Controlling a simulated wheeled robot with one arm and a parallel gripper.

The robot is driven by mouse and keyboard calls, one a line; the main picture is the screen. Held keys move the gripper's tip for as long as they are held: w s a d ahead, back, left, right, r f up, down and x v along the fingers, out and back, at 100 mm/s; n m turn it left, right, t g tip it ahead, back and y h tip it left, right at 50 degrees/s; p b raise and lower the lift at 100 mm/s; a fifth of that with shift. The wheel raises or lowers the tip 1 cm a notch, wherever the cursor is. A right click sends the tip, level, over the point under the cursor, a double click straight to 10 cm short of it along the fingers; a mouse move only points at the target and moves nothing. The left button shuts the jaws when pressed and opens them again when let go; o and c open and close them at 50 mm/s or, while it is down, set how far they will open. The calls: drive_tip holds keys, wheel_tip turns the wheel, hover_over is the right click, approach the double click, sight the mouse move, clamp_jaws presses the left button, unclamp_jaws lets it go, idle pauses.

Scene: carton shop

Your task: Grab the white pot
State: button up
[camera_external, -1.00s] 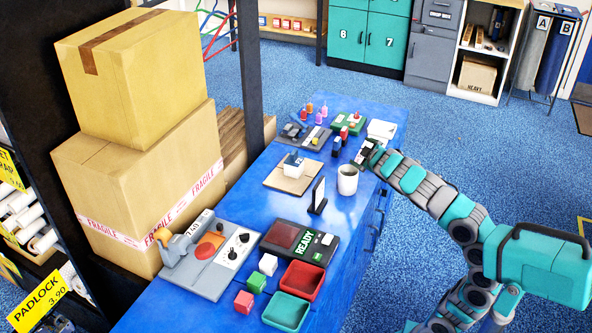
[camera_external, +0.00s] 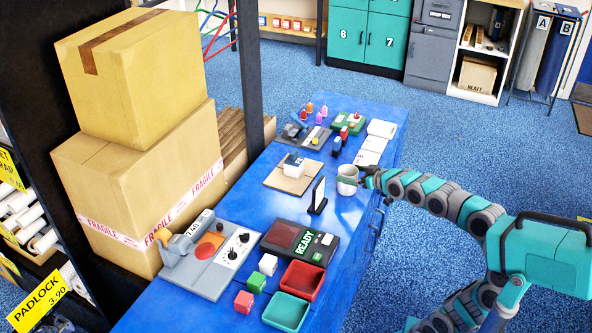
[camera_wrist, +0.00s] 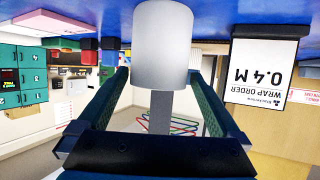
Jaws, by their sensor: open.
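The white pot (camera_external: 348,172) stands upright on the blue counter, right of the middle. In the wrist view the pot (camera_wrist: 162,40) fills the top middle, between the tips of my two fingers. My gripper (camera_external: 354,181) is at the pot's right side, level with its body. In the wrist view my gripper (camera_wrist: 158,76) is open, with one finger on each side of the pot and a small gap showing. I cannot tell whether either finger touches it.
A black-framed sign (camera_external: 317,196) stands just left of the pot; its "WRAP ORDER 0.4 M" face (camera_wrist: 262,72) shows in the wrist view. A brown board (camera_external: 284,182) with a white block lies behind. White papers (camera_external: 373,146) lie farther along. Floor right of the counter (camera_external: 345,228) is open.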

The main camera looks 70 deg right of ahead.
sight(341, 172)
drive_tip(key=shift+f+x, duration=0.1)
drive_tip(key=shift+x, duration=1.25)
drive_tip(key=shift+f+x, duration=0.15)
drive_tip(key=shift+x, duration=1.25)
drive_tip(key=shift+s, duration=0.15)
drive_tip(key=c, duration=1.2)
drive_tip(key=shift+r, duration=0.1)
